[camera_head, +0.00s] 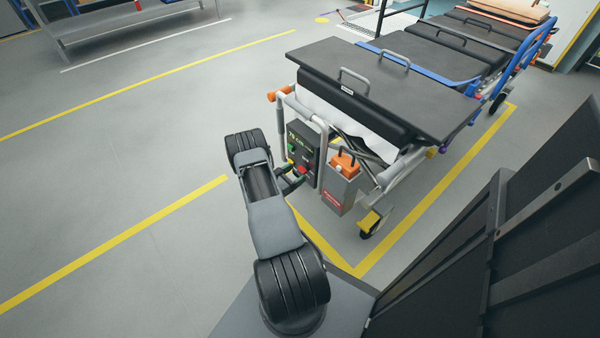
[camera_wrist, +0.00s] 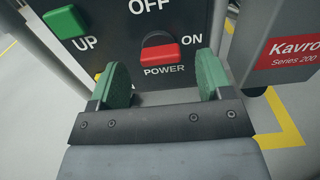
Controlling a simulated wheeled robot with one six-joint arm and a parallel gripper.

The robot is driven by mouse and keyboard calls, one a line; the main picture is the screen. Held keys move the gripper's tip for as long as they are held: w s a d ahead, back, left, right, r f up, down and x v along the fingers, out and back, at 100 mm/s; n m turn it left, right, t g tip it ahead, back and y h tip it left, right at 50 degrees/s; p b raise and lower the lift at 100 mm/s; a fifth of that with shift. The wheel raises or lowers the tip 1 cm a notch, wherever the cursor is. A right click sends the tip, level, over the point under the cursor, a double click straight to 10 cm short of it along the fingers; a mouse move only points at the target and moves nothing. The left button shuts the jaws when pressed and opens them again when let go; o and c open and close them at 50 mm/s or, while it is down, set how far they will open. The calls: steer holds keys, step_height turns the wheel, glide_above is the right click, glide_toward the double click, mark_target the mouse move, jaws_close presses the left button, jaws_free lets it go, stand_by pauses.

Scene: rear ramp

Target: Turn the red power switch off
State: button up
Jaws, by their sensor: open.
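The red power switch (camera_wrist: 160,53) sits on a dark grey control panel (camera_wrist: 185,18), with "POWER" printed below it, "ON" to its right and "OFF" above it. It is a red rocker lever in a black round mount, and its long side lies roughly level, toward "ON". My gripper (camera_wrist: 163,86) is open, its two green fingers apart and empty. The fingers are just below and either side of the switch in the wrist view; I cannot tell whether they touch the panel. In the head view the panel (camera_head: 303,145) is on the bed's end, and my gripper (camera_head: 293,178) is close in front of it.
A green "UP" button (camera_wrist: 65,22) is left of the switch. A grey box with a red Kavro label (camera_wrist: 292,52) stands right of the panel; it has an orange top (camera_head: 344,163). The stretcher bed (camera_head: 385,85) extends behind. Open floor (camera_head: 120,150) lies left.

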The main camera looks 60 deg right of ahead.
mark_target(300, 170)
steer(key=shift+x, duration=1.6)
steer(key=c, duration=0.9)
